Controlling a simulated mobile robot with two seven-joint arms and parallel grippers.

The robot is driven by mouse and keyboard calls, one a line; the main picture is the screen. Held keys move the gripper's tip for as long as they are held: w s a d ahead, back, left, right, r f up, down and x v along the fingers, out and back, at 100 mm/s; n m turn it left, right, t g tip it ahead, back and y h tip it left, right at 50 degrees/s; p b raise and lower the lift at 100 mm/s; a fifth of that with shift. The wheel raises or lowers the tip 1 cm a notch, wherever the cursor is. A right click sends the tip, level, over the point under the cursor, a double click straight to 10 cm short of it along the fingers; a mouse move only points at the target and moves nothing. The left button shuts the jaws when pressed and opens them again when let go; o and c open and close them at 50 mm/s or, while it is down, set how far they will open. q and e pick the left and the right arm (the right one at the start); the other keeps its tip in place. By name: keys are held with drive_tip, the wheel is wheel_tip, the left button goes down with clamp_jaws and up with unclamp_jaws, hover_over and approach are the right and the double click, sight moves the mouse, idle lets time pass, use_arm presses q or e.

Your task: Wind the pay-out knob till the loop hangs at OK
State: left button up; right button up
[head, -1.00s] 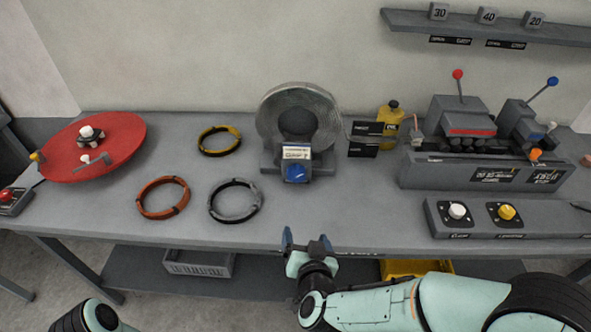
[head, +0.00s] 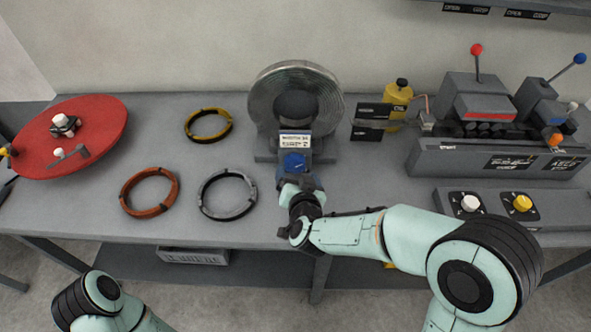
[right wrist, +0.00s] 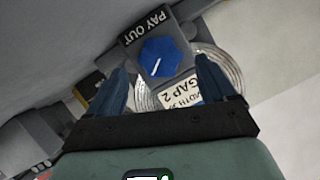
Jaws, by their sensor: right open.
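The blue pay-out knob (head: 294,163) is on the front of the grey reel stand, below a white label. In the right wrist view the knob (right wrist: 163,58) has a white pointer line and a PAY OUT plate beside it. My right gripper (head: 299,181) is open just in front of the knob. In the right wrist view its fingers (right wrist: 162,68) stand on either side of the knob with visible gaps. The silvery coil (head: 263,100) stands upright on the stand. Dark marker plates (head: 375,111) stand to its right; the loop's height cannot be made out. My left gripper is out of view.
A red turntable (head: 100,120) is at the left. Yellow (head: 190,133), orange (head: 125,200) and grey (head: 203,200) rings lie left of the stand. A yellow bottle (head: 397,95), a roller machine (head: 480,155) and a two-knob panel (head: 450,190) are right.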

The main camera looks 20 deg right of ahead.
sight(295, 167)
drive_tip(key=shift+x, duration=2.05)
